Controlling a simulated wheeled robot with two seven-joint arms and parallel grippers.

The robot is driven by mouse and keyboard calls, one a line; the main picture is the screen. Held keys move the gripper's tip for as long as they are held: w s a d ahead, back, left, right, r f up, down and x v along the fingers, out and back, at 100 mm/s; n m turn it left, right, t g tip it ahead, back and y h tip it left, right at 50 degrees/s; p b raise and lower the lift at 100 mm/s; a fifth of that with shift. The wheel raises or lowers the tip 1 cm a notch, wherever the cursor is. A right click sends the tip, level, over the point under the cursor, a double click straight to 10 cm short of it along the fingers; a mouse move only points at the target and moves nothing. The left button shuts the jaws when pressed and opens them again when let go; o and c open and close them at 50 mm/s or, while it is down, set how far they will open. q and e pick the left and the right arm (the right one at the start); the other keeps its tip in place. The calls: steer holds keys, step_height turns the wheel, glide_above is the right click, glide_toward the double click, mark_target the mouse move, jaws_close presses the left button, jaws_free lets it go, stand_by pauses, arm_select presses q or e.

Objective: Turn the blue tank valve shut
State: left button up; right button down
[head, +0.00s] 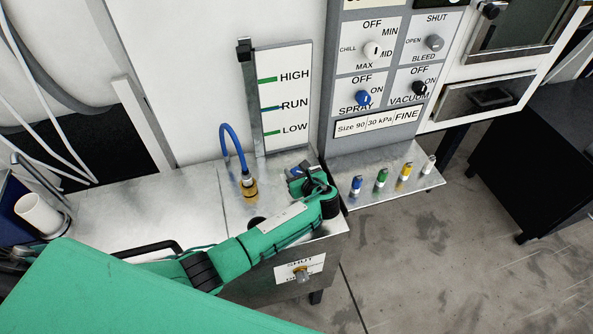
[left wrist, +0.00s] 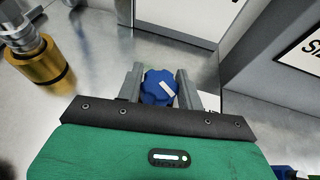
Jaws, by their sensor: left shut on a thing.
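In the head view the left gripper (head: 300,174) is at the right end of the metal bench, and my wrist hides most of the knob. My right gripper is in neither view.
A brass fitting (head: 249,188) with a blue hose (head: 229,133) stands left of the gripper. Behind is a level gauge (head: 283,95). A shelf (head: 415,184) at right holds several small coloured bottles. A control panel (head: 389,60) stands above it.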

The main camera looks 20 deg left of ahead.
arm_select(q)
steer(key=n+g+y+b, duration=0.1)
steer(key=n+g+y, duration=0.1)
steer(key=n+g, duration=0.1)
steer(key=shift+f+n+y, duration=0.1)
steer(key=shift+n+y, duration=0.2)
steer(key=shift+n+g+y+b, duration=0.7)
steer(key=shift+n+g+b, duration=0.25)
steer(key=shift+n+g, duration=1)
steer(key=shift+g, duration=0.25)
steer(key=o, duration=1)
